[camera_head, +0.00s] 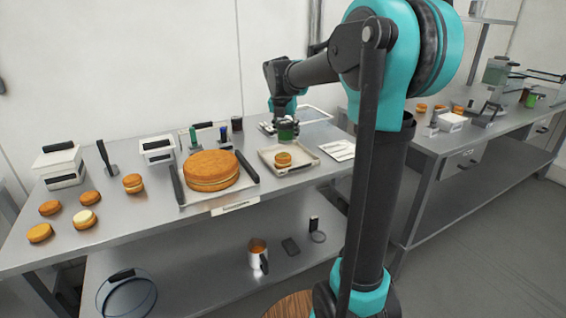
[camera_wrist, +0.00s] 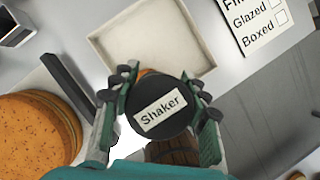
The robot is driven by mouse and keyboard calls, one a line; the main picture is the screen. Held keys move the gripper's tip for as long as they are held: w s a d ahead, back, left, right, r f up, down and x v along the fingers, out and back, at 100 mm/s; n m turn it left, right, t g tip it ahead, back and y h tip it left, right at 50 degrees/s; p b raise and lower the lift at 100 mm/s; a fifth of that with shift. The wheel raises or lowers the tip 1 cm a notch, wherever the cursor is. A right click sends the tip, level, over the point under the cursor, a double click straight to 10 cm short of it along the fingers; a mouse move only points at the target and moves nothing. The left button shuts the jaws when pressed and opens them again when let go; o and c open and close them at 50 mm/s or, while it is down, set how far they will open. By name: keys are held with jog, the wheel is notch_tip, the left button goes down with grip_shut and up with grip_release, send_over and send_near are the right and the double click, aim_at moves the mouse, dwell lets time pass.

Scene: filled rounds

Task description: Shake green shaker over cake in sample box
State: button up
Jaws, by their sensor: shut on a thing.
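My gripper (camera_head: 286,122) is shut on the green shaker (camera_head: 288,134), which it holds in the air just above the sample box. In the wrist view the shaker's dark round lid (camera_wrist: 158,106), labelled "Shaker", sits between the two fingers. The sample box (camera_head: 311,166) is a shallow pale open tray on the near table. A small filled round cake (camera_head: 283,159) stands in it, below the shaker. In the wrist view the box's pale inside (camera_wrist: 150,42) shows beyond the lid. Only an orange sliver of the cake shows there, the lid hiding most of it.
A large filled cake (camera_head: 210,168) lies left of the box, with dark bars at its sides. Several small rounds (camera_head: 86,218) lie farther left. A paper checklist (camera_head: 339,150) lies right of the box. A second table (camera_head: 460,143) stands at the right.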

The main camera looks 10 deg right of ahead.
aim_at(287, 121)
jog(key=shift+r, duration=0.1)
jog(key=shift+r, duration=2.4)
